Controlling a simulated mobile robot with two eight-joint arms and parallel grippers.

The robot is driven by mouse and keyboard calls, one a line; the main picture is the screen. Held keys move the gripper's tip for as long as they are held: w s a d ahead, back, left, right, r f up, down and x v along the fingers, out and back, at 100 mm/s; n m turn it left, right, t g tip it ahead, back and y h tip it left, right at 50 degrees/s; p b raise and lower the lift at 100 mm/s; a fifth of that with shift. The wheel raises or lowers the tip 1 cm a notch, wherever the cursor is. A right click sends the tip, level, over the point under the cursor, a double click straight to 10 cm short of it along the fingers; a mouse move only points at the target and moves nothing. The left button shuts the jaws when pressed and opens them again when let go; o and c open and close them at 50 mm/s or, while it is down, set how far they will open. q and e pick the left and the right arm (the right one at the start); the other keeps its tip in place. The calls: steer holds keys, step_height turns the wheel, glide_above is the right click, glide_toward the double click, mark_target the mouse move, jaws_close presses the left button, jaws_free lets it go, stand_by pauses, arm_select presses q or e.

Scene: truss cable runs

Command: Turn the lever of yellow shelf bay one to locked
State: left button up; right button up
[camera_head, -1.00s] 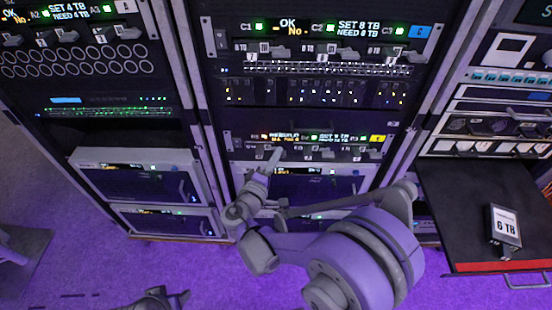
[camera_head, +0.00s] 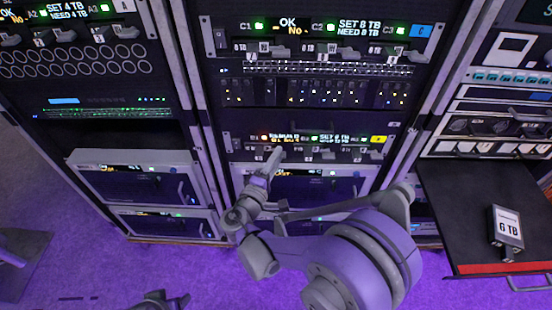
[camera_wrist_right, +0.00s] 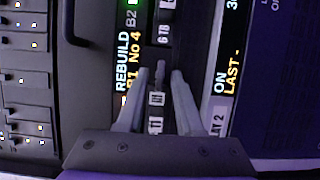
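The yellow-tagged shelf (camera_head: 378,139) is a low row of drive bays in the middle rack, with a text display and small lights. Bay one is at its left end, beside a red light (camera_head: 264,137). In the right wrist view the display (camera_wrist_right: 125,75) reads "REBUILD B1 No 4". My right gripper (camera_head: 275,153) is at the left part of this shelf. In the right wrist view its fingers (camera_wrist_right: 160,78) stand apart, with a small grey lever-like part (camera_wrist_right: 160,70) between the tips. I cannot tell the lever's position. My left gripper (camera_head: 178,300) shows only partly at the bottom edge.
A blue-tagged shelf (camera_head: 421,31) is higher in the same rack. A black tray (camera_head: 460,215) with a red front edge sticks out at right, carrying a drive marked 6 TB (camera_head: 506,231). Grey units (camera_head: 140,160) stand at lower left. Purple floor lies in front.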

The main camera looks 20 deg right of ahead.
stand_by(0.3)
steer(key=v, duration=1)
steer(key=shift+s+a+p, duration=0.2)
steer(key=shift+s+p, duration=0.1)
